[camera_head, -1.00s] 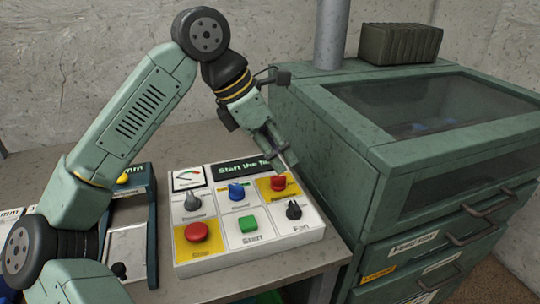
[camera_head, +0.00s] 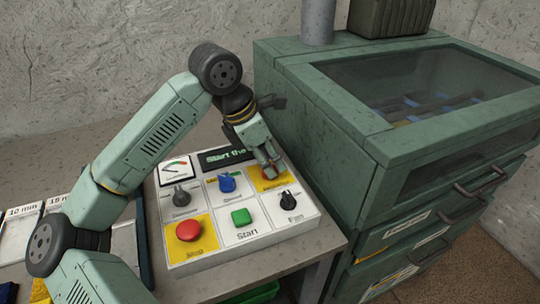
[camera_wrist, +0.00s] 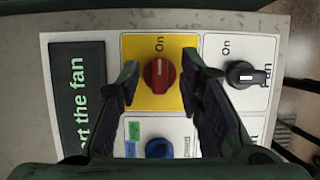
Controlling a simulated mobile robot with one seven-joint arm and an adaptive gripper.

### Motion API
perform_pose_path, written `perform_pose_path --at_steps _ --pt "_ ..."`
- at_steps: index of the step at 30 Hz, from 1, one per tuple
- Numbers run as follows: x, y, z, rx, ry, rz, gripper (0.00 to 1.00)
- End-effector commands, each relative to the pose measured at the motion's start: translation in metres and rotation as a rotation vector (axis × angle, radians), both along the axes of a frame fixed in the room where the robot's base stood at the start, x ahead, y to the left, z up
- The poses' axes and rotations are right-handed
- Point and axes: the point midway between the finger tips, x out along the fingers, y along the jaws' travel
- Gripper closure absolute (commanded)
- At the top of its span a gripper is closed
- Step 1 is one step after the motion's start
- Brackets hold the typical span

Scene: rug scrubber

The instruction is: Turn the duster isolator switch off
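The red rotary switch (camera_wrist: 159,75) sits on a yellow plate marked "On" in the wrist view; its white mark lies toward that "On". Its name label is not readable, but it is the red knob that fits the isolator. My gripper (camera_wrist: 160,80) is open, with one finger on each side of the knob and a small gap visible on both sides. In the head view my gripper (camera_head: 269,168) is down over the panel's upper right yellow square (camera_head: 283,183) and hides most of the knob.
The panel (camera_head: 250,235) also carries a red stop button (camera_head: 189,230), a green start button (camera_head: 241,217), a blue knob (camera_head: 227,183), a grey knob (camera_head: 181,195) and a black fan knob (camera_head: 287,199). A green cabinet (camera_head: 345,125) stands close on the right.

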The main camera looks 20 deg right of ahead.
Motion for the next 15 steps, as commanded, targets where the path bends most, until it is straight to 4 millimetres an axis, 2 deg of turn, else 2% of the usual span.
perform_pose_path --at_steps 4,11,15 --pt "-0.0001 -0.0031 -0.0076 0.0 0.001 0.0 0.67" --pt "-0.0001 -0.0035 -0.0087 0.0 0.0 0.0 0.67" --pt "-0.0001 -0.0035 -0.0086 0.0 0.0 0.0 0.74"
